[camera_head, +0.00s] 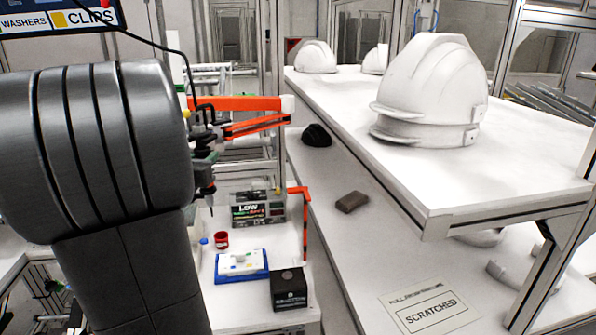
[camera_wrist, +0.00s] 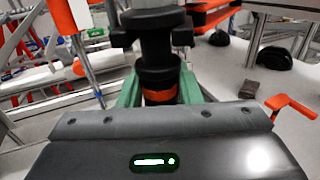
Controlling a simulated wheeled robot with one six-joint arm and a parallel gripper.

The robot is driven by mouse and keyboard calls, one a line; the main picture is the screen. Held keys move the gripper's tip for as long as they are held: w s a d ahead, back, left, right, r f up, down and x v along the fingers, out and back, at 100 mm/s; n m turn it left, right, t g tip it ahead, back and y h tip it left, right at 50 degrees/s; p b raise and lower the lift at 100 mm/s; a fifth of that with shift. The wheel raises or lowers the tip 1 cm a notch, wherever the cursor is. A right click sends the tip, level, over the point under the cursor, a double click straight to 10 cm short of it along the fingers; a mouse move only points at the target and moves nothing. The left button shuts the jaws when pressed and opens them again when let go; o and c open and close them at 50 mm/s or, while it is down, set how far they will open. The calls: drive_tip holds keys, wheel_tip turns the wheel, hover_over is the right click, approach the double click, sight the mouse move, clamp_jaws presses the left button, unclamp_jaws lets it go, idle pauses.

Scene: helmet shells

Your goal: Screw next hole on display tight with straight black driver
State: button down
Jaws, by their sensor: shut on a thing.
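My gripper (camera_wrist: 160,92) has green fingers and is shut on a black driver (camera_wrist: 158,50) with an orange band, seen close up in the wrist view. In the head view my gripper (camera_head: 204,160) is partly hidden behind my arm, and the driver (camera_head: 211,192) points down above the white bench. A display box (camera_head: 258,210) reading "LOW" stands at the back of the bench, to the right of the driver. The driver's tip is hidden in the wrist view. I cannot make out any screw hole in either view.
On the bench are a red cup (camera_head: 221,240), a blue tray (camera_head: 241,278) with a white piece and a black box (camera_head: 289,287). An orange arm (camera_head: 250,104) reaches across near my gripper. White helmet shells (camera_head: 430,95) stand on the shelf at right. A brown block (camera_head: 352,202) lies on the lower surface.

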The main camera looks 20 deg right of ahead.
drive_tip(key=w+a+b, duration=0.1)
drive_tip(key=w+a, duration=0.3)
drive_tip(key=a, duration=0.6)
drive_tip(key=shift+w+a+b, duration=0.2)
drive_tip(key=shift+a+b, duration=0.05)
drive_tip(key=shift+b, duration=0.15)
wheel_tip(320, 180, down, 5)
drive_tip(key=b, duration=0.6)
drive_tip(key=shift+f+b, duration=2.05)
drive_tip(key=shift+b, duration=0.4)
drive_tip(key=shift+f+b, duration=1)
drive_tip(key=shift+b, duration=0.35)
drive_tip(key=shift+r, duration=0.1)
